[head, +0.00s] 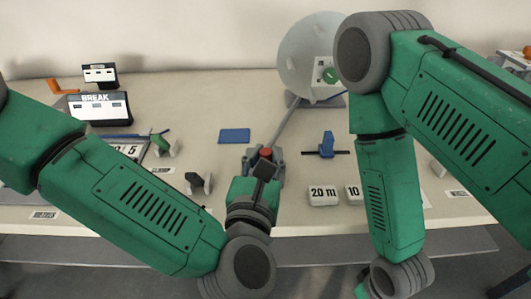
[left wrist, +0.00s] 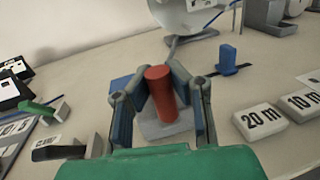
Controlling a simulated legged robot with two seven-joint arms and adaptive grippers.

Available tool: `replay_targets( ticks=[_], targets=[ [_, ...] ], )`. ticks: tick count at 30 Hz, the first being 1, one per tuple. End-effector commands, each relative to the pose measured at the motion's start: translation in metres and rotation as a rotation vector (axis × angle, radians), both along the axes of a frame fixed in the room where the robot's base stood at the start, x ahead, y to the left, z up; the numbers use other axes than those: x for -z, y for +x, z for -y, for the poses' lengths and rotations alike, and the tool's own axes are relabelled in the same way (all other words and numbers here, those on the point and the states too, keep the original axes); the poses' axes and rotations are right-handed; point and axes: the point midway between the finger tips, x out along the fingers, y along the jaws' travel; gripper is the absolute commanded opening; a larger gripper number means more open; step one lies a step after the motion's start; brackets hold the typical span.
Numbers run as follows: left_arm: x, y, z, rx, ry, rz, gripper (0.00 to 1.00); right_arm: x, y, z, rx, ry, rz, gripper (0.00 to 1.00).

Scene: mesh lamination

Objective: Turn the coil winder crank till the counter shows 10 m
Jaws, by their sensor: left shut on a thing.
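A red upright handle (left wrist: 161,90) stands on a grey base plate (left wrist: 168,126) in the left wrist view. My left gripper (head: 262,166) is shut on this red handle, with one finger on each side of it. In the head view only the handle's top (head: 265,152) shows. A grey strip (head: 287,119) runs from there back to a large pale disc (head: 304,58) with a green-marked part. An orange crank-like lever (head: 66,88) sticks out at the far left, by a black box with white windows (head: 100,74). I cannot read its windows. My right gripper is out of view.
A black box marked BREAK (head: 97,106) stands at the left. A blue slider (head: 327,145) and blocks marked 20 m (head: 323,195) and 10 (head: 353,194) lie right of the gripper. A blue pad (head: 234,135) lies behind. My right arm covers much of the right side.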

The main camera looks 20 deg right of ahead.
Motion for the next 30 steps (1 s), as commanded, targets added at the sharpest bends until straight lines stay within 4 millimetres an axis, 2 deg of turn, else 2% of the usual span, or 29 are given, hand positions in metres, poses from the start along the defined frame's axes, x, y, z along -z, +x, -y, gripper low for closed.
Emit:
replay_targets(
  ticks=[20, 30],
  targets=[
    [0.001, 0.001, -0.003, 0.017, 0.001, -0.002, 0.00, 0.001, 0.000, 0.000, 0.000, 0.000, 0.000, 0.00],
    [0.002, 0.005, -0.011, 0.130, 0.000, -0.001, 0.00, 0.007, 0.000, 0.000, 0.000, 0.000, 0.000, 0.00]
  ],
)
